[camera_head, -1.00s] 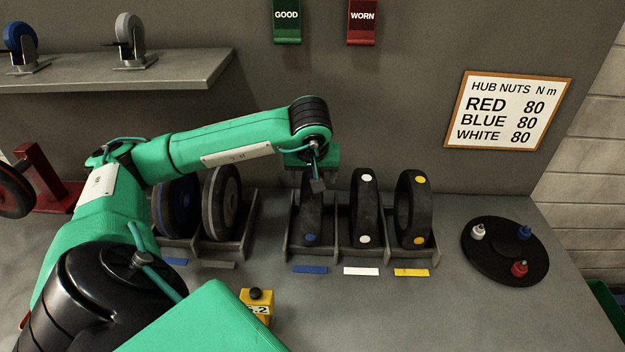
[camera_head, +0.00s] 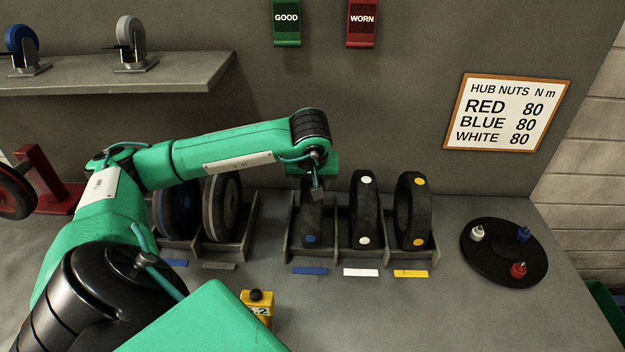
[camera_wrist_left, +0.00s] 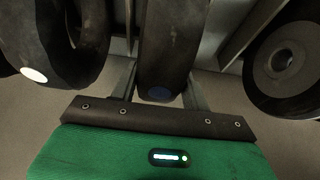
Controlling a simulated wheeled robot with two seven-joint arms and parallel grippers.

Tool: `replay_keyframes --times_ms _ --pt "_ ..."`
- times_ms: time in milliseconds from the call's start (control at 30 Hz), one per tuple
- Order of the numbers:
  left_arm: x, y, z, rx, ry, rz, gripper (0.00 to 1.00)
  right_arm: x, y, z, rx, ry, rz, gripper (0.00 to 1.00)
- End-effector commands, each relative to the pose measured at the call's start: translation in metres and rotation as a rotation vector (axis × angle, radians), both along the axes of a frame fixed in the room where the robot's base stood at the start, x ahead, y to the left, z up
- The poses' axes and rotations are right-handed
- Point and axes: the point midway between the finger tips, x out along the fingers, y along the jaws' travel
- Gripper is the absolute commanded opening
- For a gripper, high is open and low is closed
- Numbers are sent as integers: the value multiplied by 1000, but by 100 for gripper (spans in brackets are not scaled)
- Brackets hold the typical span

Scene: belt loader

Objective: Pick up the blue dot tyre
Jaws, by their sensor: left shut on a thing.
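The blue dot tyre (camera_head: 311,226) stands upright in the left slot of the tyre rack, behind a blue label. Its blue dot faces front, low on the tread. My left gripper (camera_head: 316,188) is at the top of this tyre, pointing down, and is shut on it. The arm hides the tyre's upper part in the head view. In the left wrist view the tyre (camera_wrist_left: 170,50) lies between the two fingers (camera_wrist_left: 160,88), with the blue dot near the palm. My right gripper is not in view.
The white dot tyre (camera_head: 364,210) stands close on the right, then the yellow dot tyre (camera_head: 413,210). Two wheels, including a grey one (camera_head: 222,205), stand in a rack on the left. A round tray (camera_head: 504,252) holds coloured nuts. A yellow box (camera_head: 257,308) sits in front.

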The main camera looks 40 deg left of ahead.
Motion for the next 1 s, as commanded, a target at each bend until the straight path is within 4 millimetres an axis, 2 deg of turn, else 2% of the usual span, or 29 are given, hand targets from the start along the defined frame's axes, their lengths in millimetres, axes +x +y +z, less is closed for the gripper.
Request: replay_keyframes --times_ms 267,467,567,1000 --pt "1 0 4 0 -4 0 0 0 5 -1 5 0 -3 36" --pt "1 0 21 0 -6 2 0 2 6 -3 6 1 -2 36" --pt "2 0 39 0 -9 2 0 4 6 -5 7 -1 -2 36" --pt "1 0 142 -2 -8 0 0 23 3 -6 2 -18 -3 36"
